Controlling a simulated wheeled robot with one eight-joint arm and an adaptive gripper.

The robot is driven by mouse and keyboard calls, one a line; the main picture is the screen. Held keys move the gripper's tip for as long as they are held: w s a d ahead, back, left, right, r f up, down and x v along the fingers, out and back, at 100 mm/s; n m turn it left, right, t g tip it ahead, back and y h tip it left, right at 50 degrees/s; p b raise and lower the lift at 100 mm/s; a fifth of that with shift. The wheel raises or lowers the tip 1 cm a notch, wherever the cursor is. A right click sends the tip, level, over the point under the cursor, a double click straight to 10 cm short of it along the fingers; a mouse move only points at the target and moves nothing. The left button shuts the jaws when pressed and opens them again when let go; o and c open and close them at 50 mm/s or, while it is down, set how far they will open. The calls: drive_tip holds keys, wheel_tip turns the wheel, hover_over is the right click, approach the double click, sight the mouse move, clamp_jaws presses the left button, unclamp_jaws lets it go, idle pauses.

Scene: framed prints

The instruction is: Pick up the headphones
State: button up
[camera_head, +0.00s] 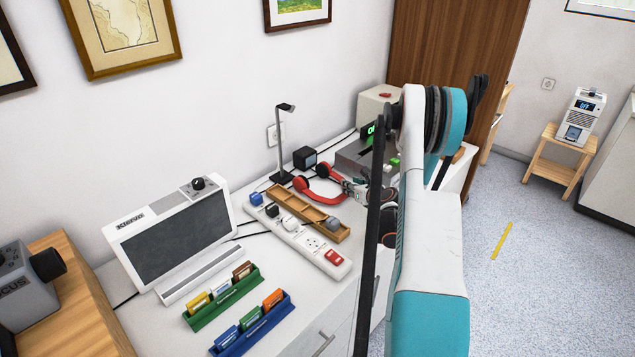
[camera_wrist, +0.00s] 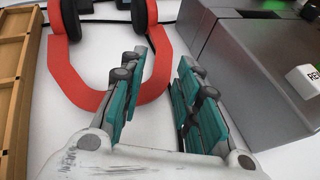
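In the wrist view the red headband (camera_wrist: 85,88) curves around toward my gripper, with the ear cups at the top. My gripper (camera_wrist: 165,75) is open, its teal-padded fingers apart. The left finger overlaps the right part of the headband in the picture; the right finger is outside it, to the right. Whether a finger touches the band I cannot tell. In the head view my arm partly hides my gripper (camera_head: 358,190).
A grey device (camera_wrist: 240,75) stands close to the right of my gripper. A wooden tray (camera_head: 310,212) lies left of the headphones, with a white power strip (camera_head: 300,236) beyond it.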

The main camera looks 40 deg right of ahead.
drive_tip(key=b+x, duration=0.1)
drive_tip(key=x, duration=0.3)
drive_tip(key=b+x, duration=0.1)
drive_tip(key=x, duration=0.1)
drive_tip(key=shift+d+f+b, duration=0.1)
drive_tip(key=shift+d+b, duration=0.2)
drive_tip(key=shift+d, duration=0.05)
drive_tip(key=shift+w+d, duration=0.1)
drive_tip(key=shift+w, duration=0.2)
drive_tip(key=shift+c, duration=0.2)
clamp_jaws()
